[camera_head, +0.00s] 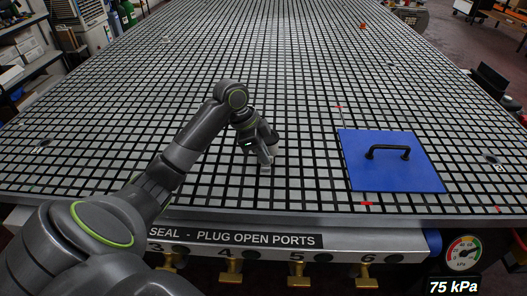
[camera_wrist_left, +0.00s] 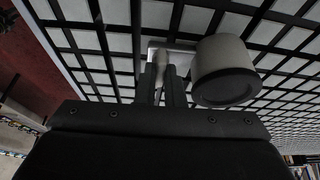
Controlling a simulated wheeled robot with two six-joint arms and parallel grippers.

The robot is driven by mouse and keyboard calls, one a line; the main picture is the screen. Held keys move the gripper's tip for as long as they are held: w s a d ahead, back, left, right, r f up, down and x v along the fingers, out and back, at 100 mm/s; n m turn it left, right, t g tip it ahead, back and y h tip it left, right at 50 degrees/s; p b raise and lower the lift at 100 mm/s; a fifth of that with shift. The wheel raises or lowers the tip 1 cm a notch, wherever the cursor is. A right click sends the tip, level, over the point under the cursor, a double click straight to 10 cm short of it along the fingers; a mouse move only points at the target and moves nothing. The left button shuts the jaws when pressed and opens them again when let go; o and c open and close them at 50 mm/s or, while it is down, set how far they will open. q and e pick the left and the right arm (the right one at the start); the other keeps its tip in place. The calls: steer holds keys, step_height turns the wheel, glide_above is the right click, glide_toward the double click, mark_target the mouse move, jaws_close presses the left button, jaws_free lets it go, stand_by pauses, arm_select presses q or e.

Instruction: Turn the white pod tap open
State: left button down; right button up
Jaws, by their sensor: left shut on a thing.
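The white pod (camera_wrist_left: 222,58) shows in the left wrist view as a pale cylinder with a dark round end, just right of my left gripper's fingers. My left gripper (camera_wrist_left: 161,70) is shut on the pod's tap, a small pale piece between the fingertips, mostly hidden by them. In the head view my left gripper (camera_head: 266,160) points down at the grid table (camera_head: 300,100), near its front edge, and my wrist hides most of the pod. My right gripper is not in view.
A blue plate (camera_head: 362,178) with a black handle (camera_head: 388,150) lies on the table to the right. Brass taps (camera_head: 297,272) line the front below a label strip (camera_head: 240,238). A gauge (camera_head: 463,252) stands at front right, with a 75 kPa readout. The far table is mostly clear.

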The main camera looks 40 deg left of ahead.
arm_select(q)
steer(key=n+y+p, duration=0.1)
steer(key=n+p, duration=0.1)
steer(key=p, duration=0.2)
steer(key=n+t+p, duration=0.1)
steer(key=n+p, duration=0.2)
steer(key=p, duration=0.2)
steer(key=r+n+y+p, duration=0.1)
steer(key=n+p, duration=0.2)
steer(key=p, duration=0.1)
steer(key=shift+s+d+t+y+p, duration=0.2)
steer(key=shift+d+t+y+p, duration=0.1)
steer(key=shift+p, duration=0.1)
steer(key=n+y+p, duration=0.1)
steer(key=n+p, duration=0.2)
steer(key=p, duration=0.1)
steer(key=n+y+p, duration=0.1)
steer(key=n+p, duration=0.3)
steer(key=p, duration=0.1)
steer(key=shift+d+f+y+p, duration=0.1)
steer(key=shift+f+y+p, duration=0.1)
steer(key=shift+y+p, duration=0.1)
steer(key=shift+w+f+n+y+p, duration=0.15)
steer(key=shift+n+y+p, duration=0.35)
steer(key=shift+n+p, duration=0.7)
steer(key=shift+f, duration=0.1)
steer(key=c, duration=1.5)
jaws_free()
